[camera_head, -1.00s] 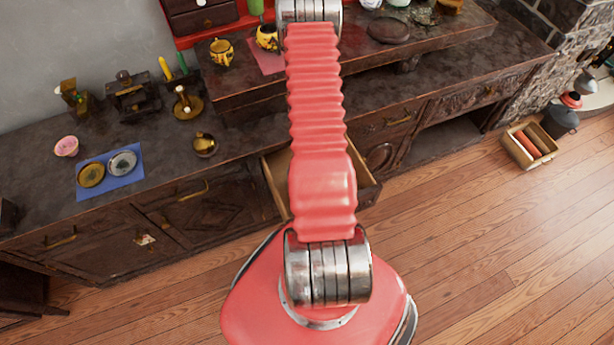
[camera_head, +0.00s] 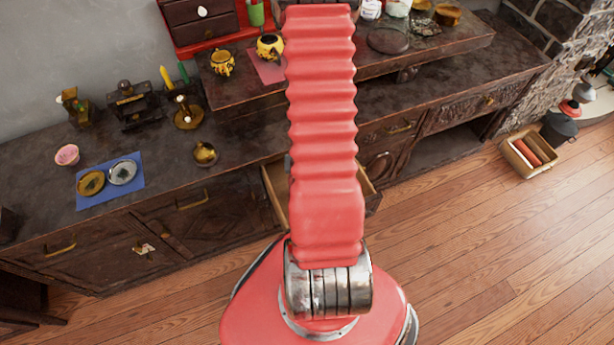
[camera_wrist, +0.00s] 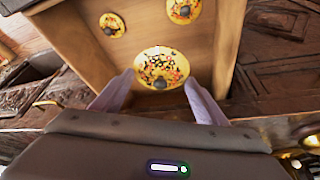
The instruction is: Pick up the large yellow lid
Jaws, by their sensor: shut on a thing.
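The large yellow lid (camera_wrist: 161,67), round with a dark knob and a red and dark floral pattern, is in the wrist view. My gripper (camera_wrist: 159,83) has its two pale fingers on either side of the lid's near part and is shut on it. The lid shows in front of the open wooden drawer (camera_wrist: 150,38); I cannot tell its height above the drawer bottom. Two smaller yellow lids lie farther in the drawer, one at the left (camera_wrist: 112,25) and one at the top (camera_wrist: 184,10). In the head view my arm hides the gripper and the large lid.
The open drawer (camera_head: 273,190) sticks out of the dark cabinet, partly behind my arm. Yellow pots (camera_head: 222,63) stand on the raised shelf. A blue cloth (camera_head: 110,197) with two round dishes lies on the left counter. The wooden floor (camera_head: 470,250) at the right is mostly clear.

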